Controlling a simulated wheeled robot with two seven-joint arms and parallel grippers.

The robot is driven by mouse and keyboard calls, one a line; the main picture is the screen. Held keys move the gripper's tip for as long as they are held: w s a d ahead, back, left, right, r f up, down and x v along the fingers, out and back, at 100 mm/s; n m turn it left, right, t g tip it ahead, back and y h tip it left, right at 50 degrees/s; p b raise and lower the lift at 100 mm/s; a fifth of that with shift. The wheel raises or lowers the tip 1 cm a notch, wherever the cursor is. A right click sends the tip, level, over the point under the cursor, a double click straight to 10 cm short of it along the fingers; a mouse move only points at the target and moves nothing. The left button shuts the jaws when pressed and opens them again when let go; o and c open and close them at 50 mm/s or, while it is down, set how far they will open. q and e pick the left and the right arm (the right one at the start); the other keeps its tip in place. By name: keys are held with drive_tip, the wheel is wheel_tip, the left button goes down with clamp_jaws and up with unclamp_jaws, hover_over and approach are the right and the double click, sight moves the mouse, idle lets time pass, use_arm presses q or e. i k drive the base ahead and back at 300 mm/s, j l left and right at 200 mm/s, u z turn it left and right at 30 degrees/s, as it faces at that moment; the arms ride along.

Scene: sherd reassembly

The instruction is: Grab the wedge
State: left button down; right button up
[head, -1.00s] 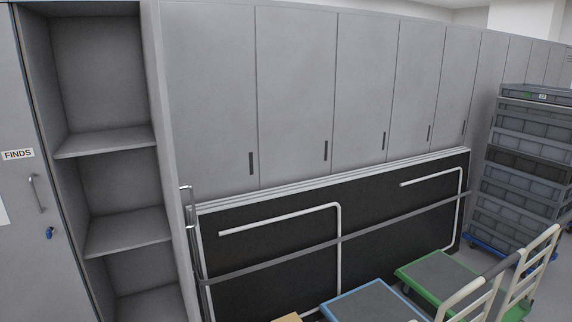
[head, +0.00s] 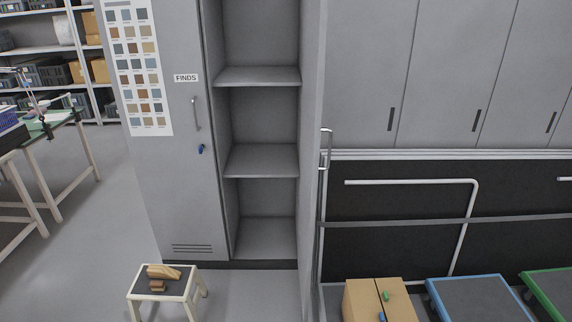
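A tan wooden piece (head: 164,271), which looks like the wedge, lies on a small stool (head: 146,298) with a dark top and pale frame at the lower left of the head view. A smaller brown piece (head: 157,286) lies just in front of it on the same top. Both are small in the picture, so their exact shapes are hard to tell. Neither of my grippers is in view.
The stool stands in front of a grey FINDS locker (head: 180,215) with a blue key. Open shelves (head: 262,160) beside it are empty. A cardboard box (head: 362,304) and blue trolley (head: 470,300) stand at lower right. Floor left of the stool is clear; a workbench (head: 48,212) stands far left.

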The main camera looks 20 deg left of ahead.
sight(154, 271)
drive_tip(key=l+u, duration=0.25)
drive_tip(key=u, duration=0.15)
drive_tip(key=l+u, duration=0.5)
drive_tip(key=l, duration=0.45)
drive_tip(key=k+l+u, duration=0.15)
drive_tip(key=l, duration=0.4)
drive_tip(key=k+l+u, duration=0.1)
drive_tip(key=l, duration=0.45)
drive_tip(key=i+j, duration=0.1)
drive_tip(key=j, duration=1.9)
drive_tip(key=i+j+u, duration=0.1)
drive_tip(key=i+j, duration=0.9)
drive_tip(key=i+l, duration=0.1)
drive_tip(key=i, duration=0.55)
drive_tip(key=i+l, duration=0.1)
drive_tip(key=i, duration=0.6)
drive_tip(key=j+u, duration=0.05)
